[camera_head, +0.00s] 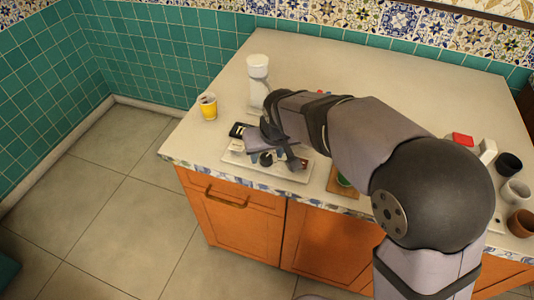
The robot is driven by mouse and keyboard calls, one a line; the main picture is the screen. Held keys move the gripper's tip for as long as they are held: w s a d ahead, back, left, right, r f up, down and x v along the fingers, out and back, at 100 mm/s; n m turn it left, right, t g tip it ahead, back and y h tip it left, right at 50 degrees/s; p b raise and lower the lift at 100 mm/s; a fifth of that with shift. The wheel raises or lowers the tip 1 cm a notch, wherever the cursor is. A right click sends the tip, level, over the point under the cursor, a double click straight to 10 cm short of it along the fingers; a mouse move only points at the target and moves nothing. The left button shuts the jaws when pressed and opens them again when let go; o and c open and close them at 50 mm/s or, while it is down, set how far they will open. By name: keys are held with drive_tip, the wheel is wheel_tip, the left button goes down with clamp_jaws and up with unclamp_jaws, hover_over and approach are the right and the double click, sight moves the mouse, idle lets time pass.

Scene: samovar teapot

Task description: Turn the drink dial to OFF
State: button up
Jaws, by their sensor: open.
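My gripper (268,147) is at the end of my arm, low over a white panel (294,177) near the counter's front edge. It is open. A dark round knob (266,159) shows on the panel, just by the gripper's fingers. I cannot tell whether the fingers touch it or which way it points. The gripper and wrist cover much of the panel, and no OFF marking can be read.
A yellow cup (208,106) and a tall white container (258,82) stand on the counter behind the panel. A brown board (341,184) with something green is to the right. Several cups, one dark (508,164), stand at the far right. The back of the counter is clear.

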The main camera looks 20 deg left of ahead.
drive_tip(key=shift+w+a+f, duration=0.1)
drive_tip(key=shift+w+f, duration=0.05)
drive_tip(key=shift+f, duration=0.25)
drive_tip(key=c, duration=1)
